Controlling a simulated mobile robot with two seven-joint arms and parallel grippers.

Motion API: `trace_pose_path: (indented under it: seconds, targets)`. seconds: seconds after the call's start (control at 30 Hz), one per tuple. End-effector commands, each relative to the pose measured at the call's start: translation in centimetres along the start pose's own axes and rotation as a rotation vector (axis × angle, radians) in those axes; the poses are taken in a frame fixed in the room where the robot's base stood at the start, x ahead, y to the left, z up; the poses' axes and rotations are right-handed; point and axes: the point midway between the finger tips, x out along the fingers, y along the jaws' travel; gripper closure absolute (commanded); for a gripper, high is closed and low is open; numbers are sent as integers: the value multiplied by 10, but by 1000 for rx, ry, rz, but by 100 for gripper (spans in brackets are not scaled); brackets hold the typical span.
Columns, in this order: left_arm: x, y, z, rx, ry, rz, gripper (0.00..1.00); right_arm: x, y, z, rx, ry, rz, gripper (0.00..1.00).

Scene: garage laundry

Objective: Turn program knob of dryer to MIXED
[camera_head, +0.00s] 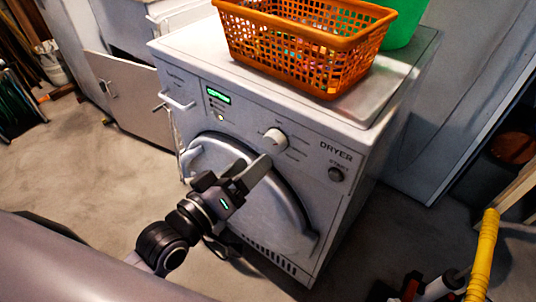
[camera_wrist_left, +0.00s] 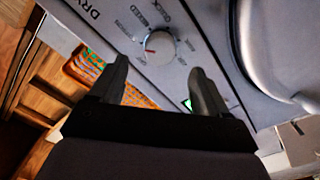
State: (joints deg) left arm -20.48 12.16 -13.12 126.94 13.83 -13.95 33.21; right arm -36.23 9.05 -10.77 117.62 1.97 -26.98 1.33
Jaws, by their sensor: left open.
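The white dryer (camera_head: 240,130) stands with its front panel toward me. Its round white program knob (camera_head: 275,142) is on the upper front panel. The knob (camera_wrist_left: 158,47) also shows in the left wrist view, with a red mark near its left side. Small labels ring it; one above and to its left looks like MIXED. I cannot tell which label the mark meets. My left gripper (camera_head: 240,172) is open and empty, in front of the dryer door, below and left of the knob. In the wrist view, the knob lies beyond the fingertips (camera_wrist_left: 160,80), apart from them. My right gripper is not in view.
An orange basket (camera_head: 305,50) and a green container (camera_head: 402,25) stand on the dryer. A START button (camera_head: 336,174) is right of the knob, and a lit green display (camera_head: 218,95) is left. Floor at left is clear.

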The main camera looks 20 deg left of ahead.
Motion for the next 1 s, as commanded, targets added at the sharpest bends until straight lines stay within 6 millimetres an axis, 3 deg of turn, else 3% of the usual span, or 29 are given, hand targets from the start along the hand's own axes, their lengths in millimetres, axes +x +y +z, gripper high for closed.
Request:
trace_pose_path:
  seconds: [0.4, 0.87, 0.97, 1.0]
  targets:
    - [51, -1, 0, 2, 0, -1, 24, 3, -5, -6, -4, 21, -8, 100]
    - [61, 0, 1, 3, -2, -2, 24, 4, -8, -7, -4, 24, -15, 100]
    - [61, 0, 1, 3, -2, -2, 50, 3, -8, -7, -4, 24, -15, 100]
    - [61, 0, 1, 3, -2, -2, 63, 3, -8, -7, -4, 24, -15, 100]
